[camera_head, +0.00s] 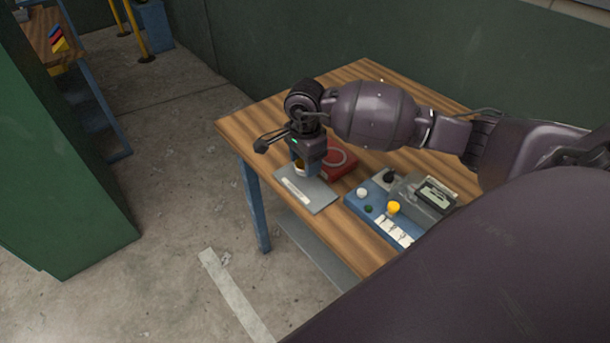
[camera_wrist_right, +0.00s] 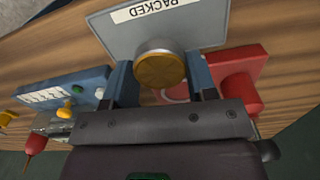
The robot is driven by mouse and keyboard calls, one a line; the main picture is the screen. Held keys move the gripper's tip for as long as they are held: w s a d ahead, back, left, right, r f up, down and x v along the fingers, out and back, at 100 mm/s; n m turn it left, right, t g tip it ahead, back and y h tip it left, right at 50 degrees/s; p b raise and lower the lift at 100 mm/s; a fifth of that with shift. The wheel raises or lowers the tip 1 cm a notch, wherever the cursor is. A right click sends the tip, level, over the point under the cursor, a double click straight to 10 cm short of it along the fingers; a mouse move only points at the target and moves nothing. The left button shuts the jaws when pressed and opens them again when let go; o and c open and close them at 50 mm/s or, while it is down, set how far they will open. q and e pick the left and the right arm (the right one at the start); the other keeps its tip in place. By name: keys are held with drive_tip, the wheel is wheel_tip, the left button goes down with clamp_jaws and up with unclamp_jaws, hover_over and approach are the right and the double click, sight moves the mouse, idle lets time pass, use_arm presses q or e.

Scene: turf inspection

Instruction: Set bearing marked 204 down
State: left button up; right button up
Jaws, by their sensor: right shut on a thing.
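My right gripper (camera_head: 304,160) is over the near left part of the table, pointing down at a grey plate (camera_head: 318,196). In the right wrist view the gripper (camera_wrist_right: 160,72) is shut on a round bearing (camera_wrist_right: 160,70) with a brownish-gold face and a silver rim. A bit of the bearing (camera_head: 299,169) shows below the fingers in the head view. No number can be read on it. The plate (camera_wrist_right: 112,32) carries a white label reading PACKED. The bearing is over or on the plate; I cannot tell whether it touches. My left gripper is not in view.
A red block (camera_head: 341,157) with a ring mark stands right behind the plate. A blue panel (camera_head: 374,208) with knobs and a grey meter (camera_head: 420,199) lie to the right. The wooden table's (camera_head: 245,126) left corner is bare. A green cabinet (camera_head: 60,150) stands left.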

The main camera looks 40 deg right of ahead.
sight(305, 185)
drive_tip(key=shift+f, duration=2.6)
drive_tip(key=shift+f, duration=0.15)
drive_tip(key=o, duration=1.1)
wheel_tip(305, 185, up, 12)
drive_tip(key=shift+r, duration=0.15)
